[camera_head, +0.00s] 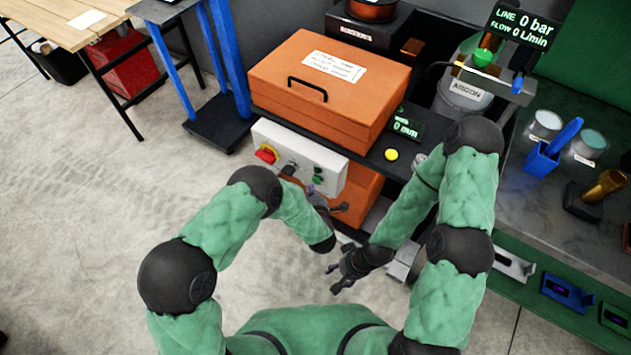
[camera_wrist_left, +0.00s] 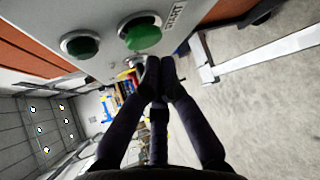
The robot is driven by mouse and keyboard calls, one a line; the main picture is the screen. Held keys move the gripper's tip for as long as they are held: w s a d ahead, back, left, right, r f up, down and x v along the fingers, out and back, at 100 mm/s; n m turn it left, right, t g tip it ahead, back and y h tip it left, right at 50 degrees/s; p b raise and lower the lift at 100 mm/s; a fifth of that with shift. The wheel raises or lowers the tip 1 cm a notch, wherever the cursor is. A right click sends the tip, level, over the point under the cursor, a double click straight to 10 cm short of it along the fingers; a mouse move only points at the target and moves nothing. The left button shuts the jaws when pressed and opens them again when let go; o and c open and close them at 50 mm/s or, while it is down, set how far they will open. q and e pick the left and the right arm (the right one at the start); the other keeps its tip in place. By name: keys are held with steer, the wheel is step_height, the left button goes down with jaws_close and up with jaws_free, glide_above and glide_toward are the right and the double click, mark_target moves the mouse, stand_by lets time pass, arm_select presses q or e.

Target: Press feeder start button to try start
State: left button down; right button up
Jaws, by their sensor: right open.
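The white control panel (camera_head: 325,163) is on the front of the cart below an orange case. It carries a red emergency stop on yellow (camera_head: 266,154), a dark knob and small green buttons (camera_head: 317,178) near its right end. In the left wrist view a large green button (camera_wrist_left: 140,32) sits beside the printed word START, with another green button (camera_wrist_left: 80,45) to its left. My left gripper (camera_head: 325,197) is at the panel's right end. Its fingertips (camera_wrist_left: 154,70) are together and empty, just below the START button; contact cannot be told. My right gripper (camera_head: 340,277) is open and empty, lower down.
The orange case (camera_head: 330,85) rests on the cart top. A yellow button (camera_head: 391,155) and a display reading 0 mm (camera_head: 404,127) are right of it. The line and flow display (camera_head: 520,28) reads 0. A bench with cans stands at the right.

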arm_select(q)
steer(key=shift+w+d, duration=0.1)
steer(key=shift+w, duration=0.05)
stand_by(0.8)
steer(key=shift+w+d+b, duration=0.15)
steer(key=shift+w+b, duration=0.05)
steer(key=shift+b, duration=0.1)
steer(key=shift+w+d+b, duration=0.3)
steer(key=shift+w, duration=0.05)
stand_by(0.7)
steer(key=shift+s+a, duration=0.55)
steer(key=shift+s, duration=0.15)
stand_by(0.4)
steer(key=s+a, duration=0.1)
steer(key=s, duration=0.1)
steer(key=s+a+p, duration=0.1)
steer(key=s+a, duration=0.1)
stand_by(0.4)
stand_by(0.7)
